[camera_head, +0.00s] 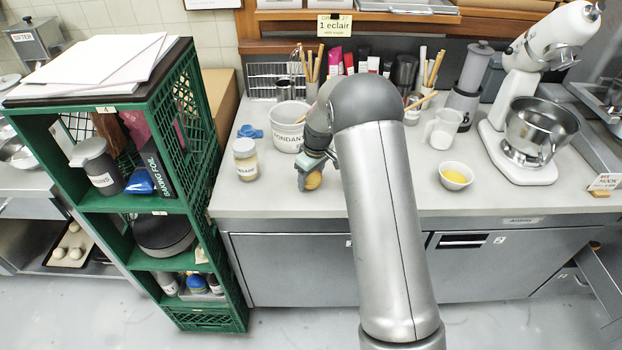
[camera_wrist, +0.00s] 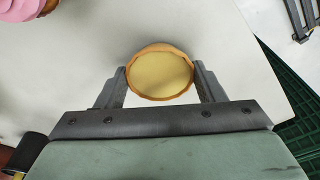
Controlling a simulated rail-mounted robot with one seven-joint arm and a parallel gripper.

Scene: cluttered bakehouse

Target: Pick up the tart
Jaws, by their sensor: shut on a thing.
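The tart (camera_wrist: 160,75) is round, with a golden-brown crust rim and a pale yellow filling. In the wrist view it sits between the two fingers of my gripper (camera_wrist: 161,82), which is shut on it with one finger at each side. In the head view the tart (camera_head: 313,180) shows as a small orange-yellow shape at my gripper (camera_head: 310,172), over the front part of the counter. My gripper hides part of it there. I cannot tell whether the tart touches the counter.
A labelled jar (camera_head: 245,160) and the white fondant tub (camera_head: 291,127) stand close by on the counter (camera_head: 290,205). A yellow-filled bowl (camera_head: 456,176), a jug (camera_head: 442,129) and a stand mixer (camera_head: 515,150) are to the right. A green crate shelf (camera_head: 200,195) stands left.

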